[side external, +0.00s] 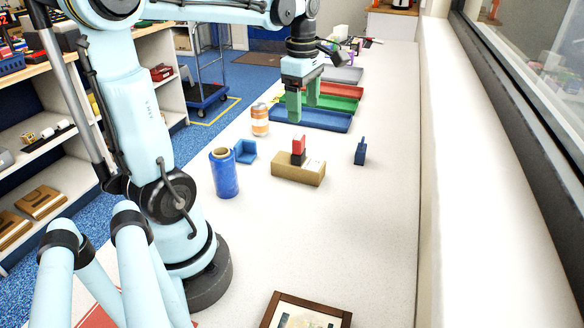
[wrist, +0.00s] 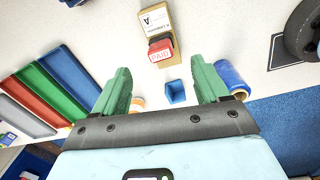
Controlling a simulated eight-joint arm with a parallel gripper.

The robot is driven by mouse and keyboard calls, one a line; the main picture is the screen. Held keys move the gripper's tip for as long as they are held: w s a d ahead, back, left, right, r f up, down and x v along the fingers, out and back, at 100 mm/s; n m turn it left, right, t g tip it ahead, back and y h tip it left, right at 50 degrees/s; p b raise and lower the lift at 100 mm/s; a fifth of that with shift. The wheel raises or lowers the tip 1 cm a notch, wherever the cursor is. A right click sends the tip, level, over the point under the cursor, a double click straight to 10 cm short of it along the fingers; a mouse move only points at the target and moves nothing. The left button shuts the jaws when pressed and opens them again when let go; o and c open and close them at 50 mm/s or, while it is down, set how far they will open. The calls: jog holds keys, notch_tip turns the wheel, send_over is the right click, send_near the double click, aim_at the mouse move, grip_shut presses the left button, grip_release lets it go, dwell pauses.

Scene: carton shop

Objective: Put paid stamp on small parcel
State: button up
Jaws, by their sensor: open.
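The paid stamp (side external: 298,145), red with a dark base, stands upright on top of the small parcel (side external: 298,174), a brown carton box in the middle of the table. In the wrist view the stamp (wrist: 160,54) shows a "PAID" label, and the parcel (wrist: 155,20) carries a white printed label. My gripper (side external: 303,108) has green fingers, open and empty, above the blue tray's near edge, higher than the stamp and behind it. In the wrist view my gripper (wrist: 161,68) has its fingers wide apart, with the stamp beyond them. The stamp's underside is hidden.
A blue stamp-like object (side external: 360,152) stands right of the parcel. A small blue holder (side external: 245,151), a blue roll (side external: 224,175) and an orange-white roll (side external: 260,120) stand left. Blue (side external: 322,122), green, red and grey trays lie behind. A picture frame (side external: 305,312) lies in front. The table's right side is clear.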

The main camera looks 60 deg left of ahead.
jog(key=s+d+f+m+t, duration=0.1)
jog(key=d+f+m+t, duration=0.1)
jog(key=d+m, duration=0.6)
jog(key=s+d+f+m+t, duration=0.1)
jog(key=d+m+t, duration=0.3)
jog(key=m, duration=1.2)
jog(key=d+f, duration=0.1)
jog(key=d, duration=0.3)
jog(key=shift+s+d+m+t, duration=0.15)
jog(key=shift+d+m+t, duration=0.15)
jog(key=shift+d+m, duration=0.1)
